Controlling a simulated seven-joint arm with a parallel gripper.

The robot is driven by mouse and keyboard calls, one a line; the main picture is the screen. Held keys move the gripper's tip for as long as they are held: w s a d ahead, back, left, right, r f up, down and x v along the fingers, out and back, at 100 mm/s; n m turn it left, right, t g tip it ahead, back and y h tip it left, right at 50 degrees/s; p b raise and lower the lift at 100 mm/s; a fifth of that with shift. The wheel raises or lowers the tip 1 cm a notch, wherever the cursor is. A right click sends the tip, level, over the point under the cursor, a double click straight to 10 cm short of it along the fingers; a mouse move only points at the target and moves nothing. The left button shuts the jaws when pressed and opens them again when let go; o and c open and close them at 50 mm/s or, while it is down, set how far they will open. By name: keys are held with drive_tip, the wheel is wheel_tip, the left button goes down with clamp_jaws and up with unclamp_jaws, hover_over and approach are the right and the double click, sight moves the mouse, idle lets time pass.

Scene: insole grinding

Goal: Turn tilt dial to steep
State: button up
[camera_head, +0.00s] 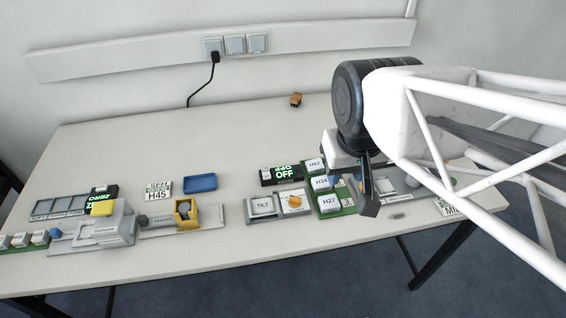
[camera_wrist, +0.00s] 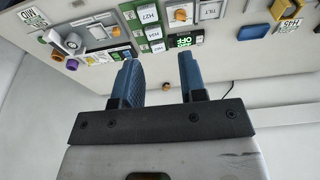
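The tilt dial is an orange knob (camera_head: 294,201) on a white plate, just right of a block labelled TILT (camera_head: 263,205), near the front middle of the table. In the wrist view, which looks upside down, the orange knob (camera_wrist: 181,14) and the TILT label (camera_wrist: 210,12) are near the top edge. Markings around the dial are too small to read. My gripper (camera_wrist: 158,65) has its two blue fingers apart with nothing between them. In the head view my gripper (camera_head: 368,192) is right of the dial, partly hidden by my arm, and apart from it.
Blocks labelled H62, H34 and H27 (camera_head: 330,202) stand on green boards right of the dial. A black display reading OFF (camera_head: 283,174) is behind it. To the left are a yellow-fronted feeder (camera_head: 183,211), a blue tray (camera_head: 200,183) and a grey machine (camera_head: 108,227). The rear table is mostly clear.

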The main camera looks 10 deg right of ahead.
drive_tip(key=w, duration=0.1)
drive_tip(key=n+g+h, duration=0.4)
drive_tip(key=n+g, duration=0.1)
drive_tip(key=n, duration=0.7)
approach(292, 196)
drive_tip(key=shift+s+d+f, duration=0.2)
drive_tip(key=shift+d+f, duration=0.1)
drive_tip(key=shift+f, duration=0.3)
drive_tip(key=shift+x, duration=3.9)
drive_tip(key=shift+a, duration=0.1)
clamp_jaws()
